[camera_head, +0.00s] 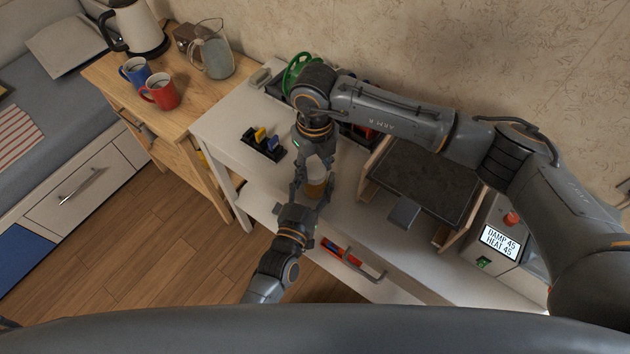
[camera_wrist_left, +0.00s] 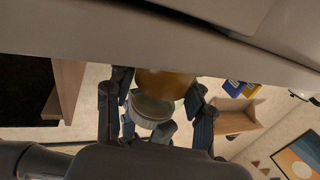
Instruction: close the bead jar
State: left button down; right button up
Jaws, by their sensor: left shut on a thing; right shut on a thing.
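The bead jar (camera_head: 316,188), with amber contents, is upright above the white table's front part. My left gripper (camera_head: 311,193) is shut around its body. In the left wrist view the amber jar (camera_wrist_left: 165,84) sits between my left fingers (camera_wrist_left: 158,95). A pale lid (camera_head: 317,165) is at the jar's mouth and also shows in the left wrist view (camera_wrist_left: 150,108). My right gripper (camera_head: 317,154) comes from above and is shut on the lid. The fingers hide much of the joint, so I cannot tell whether the lid is seated.
A black holder (camera_head: 263,143) with yellow and blue items stands left of the jar. A green spool (camera_head: 303,73) is behind my right arm. A dark-topped wooden stand (camera_head: 420,185) and a control box (camera_head: 497,240) are on the right. Mugs (camera_head: 160,91) stand on the wooden cabinet.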

jog(key=m, duration=1.7)
jog(key=shift+m, duration=0.3)
jog(key=o, duration=1.3)
jog(key=shift+r, duration=2.25)
